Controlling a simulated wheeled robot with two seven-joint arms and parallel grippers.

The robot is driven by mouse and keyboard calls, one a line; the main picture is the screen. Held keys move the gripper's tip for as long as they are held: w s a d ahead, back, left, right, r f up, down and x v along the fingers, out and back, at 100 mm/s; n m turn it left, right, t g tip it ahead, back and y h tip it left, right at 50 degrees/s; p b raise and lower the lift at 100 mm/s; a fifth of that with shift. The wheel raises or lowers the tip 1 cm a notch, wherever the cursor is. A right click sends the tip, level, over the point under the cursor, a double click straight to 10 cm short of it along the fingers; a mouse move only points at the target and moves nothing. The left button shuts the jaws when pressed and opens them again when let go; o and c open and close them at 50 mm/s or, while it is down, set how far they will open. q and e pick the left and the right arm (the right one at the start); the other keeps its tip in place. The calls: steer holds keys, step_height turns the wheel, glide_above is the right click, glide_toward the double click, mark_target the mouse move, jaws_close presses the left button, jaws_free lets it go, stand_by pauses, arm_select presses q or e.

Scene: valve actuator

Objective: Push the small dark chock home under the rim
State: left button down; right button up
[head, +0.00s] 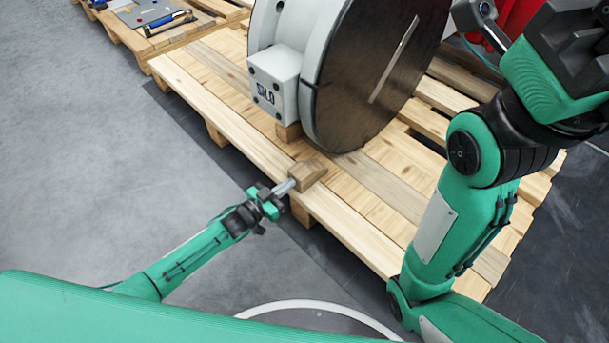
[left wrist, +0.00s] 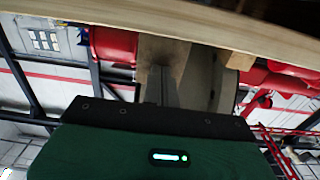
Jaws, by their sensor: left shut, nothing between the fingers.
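The chock (head: 307,176), a small brown wooden block darker than the boards, lies at the pallet's near edge, apart from the big disc's rim (head: 312,100). My left gripper (head: 289,185) is shut and empty, its fingertips at the chock's near side. They look in contact, but I cannot be sure. In the left wrist view the shut fingers (left wrist: 164,88) point at the brown chock (left wrist: 165,50), overlapping its face. The curved grey rim (left wrist: 203,78) shows beyond it.
The large dark-faced disc (head: 365,75) rests on the pallet (head: 235,113). Bare boards lie between chock and disc. A tool pallet (head: 137,42) stands top left.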

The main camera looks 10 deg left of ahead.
mark_target(315, 164)
arm_select(q)
steer(key=shift+b+x, duration=0.45)
steer(key=shift+x, duration=1.2)
steer(key=shift+w+d, duration=0.1)
steer(key=shift+d, duration=0.05)
steer(key=shift+w+d, duration=0.2)
steer(key=shift+w, duration=0.1)
steer(key=shift+w+d+b, duration=0.3)
steer(key=shift+w+d, duration=0.05)
steer(key=shift+w, duration=0.05)
steer(key=shift+w+d+b, duration=0.3)
steer(key=shift+w+d, duration=0.1)
steer(key=shift+w, duration=0.2)
steer(key=shift+b+x, duration=0.45)
steer(key=shift+x, duration=0.65)
steer(key=shift+b+x, duration=0.3)
steer(key=shift+x, duration=0.45)
